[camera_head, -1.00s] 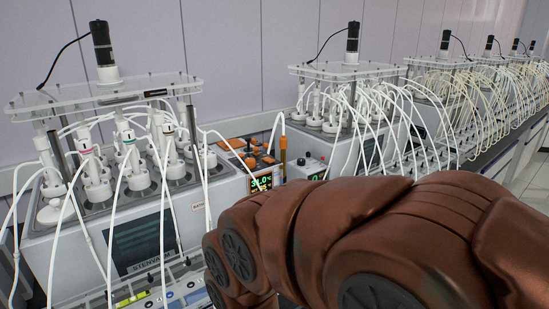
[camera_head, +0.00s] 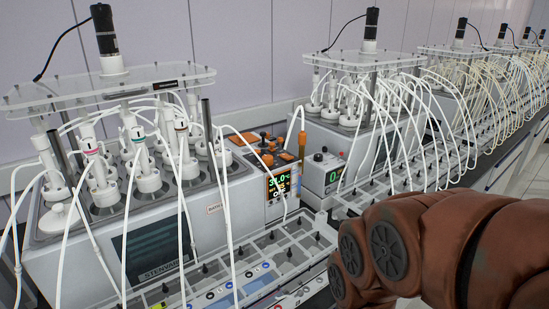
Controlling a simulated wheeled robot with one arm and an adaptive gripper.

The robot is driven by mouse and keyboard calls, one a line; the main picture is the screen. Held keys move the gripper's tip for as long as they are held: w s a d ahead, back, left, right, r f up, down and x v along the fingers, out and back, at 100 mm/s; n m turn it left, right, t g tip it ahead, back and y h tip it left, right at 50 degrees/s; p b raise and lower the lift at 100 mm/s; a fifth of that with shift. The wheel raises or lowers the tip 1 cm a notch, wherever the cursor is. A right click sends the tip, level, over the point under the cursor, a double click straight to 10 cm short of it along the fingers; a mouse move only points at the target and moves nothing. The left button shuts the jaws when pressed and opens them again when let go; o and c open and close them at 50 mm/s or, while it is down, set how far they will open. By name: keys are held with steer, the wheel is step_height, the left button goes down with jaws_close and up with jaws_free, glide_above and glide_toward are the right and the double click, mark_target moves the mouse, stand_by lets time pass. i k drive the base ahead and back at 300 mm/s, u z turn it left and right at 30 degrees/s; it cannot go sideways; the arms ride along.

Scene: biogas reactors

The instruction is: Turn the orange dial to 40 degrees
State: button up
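Orange parts (camera_head: 265,158) sit on top of the small control unit beside the left reactor. They are small, and I cannot tell which one is the dial or how it is turned. A digital display (camera_head: 279,185) on the unit's front reads about 31.0 °C in green, with smaller orange figures below that I cannot read. My brown arm fills the lower right of the view, in front of and to the right of the unit. My gripper is not visible.
The left reactor (camera_head: 150,235) carries several white tubes. A tray (camera_head: 262,243) of small fittings lies in front. A grey box (camera_head: 322,172) with a green "0" stands right of the control unit. More tubed reactors line the bench to the right. A thin white hose rises beside the display.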

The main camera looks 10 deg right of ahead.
mark_target(266, 160)
steer(key=u, duration=0.1)
steer(key=k, duration=1)
steer(key=z, duration=0.85)
steer(key=i, duration=0.75)
steer(key=u, duration=0.7)
steer(key=i, duration=0.7)
steer(key=u, duration=0.8)
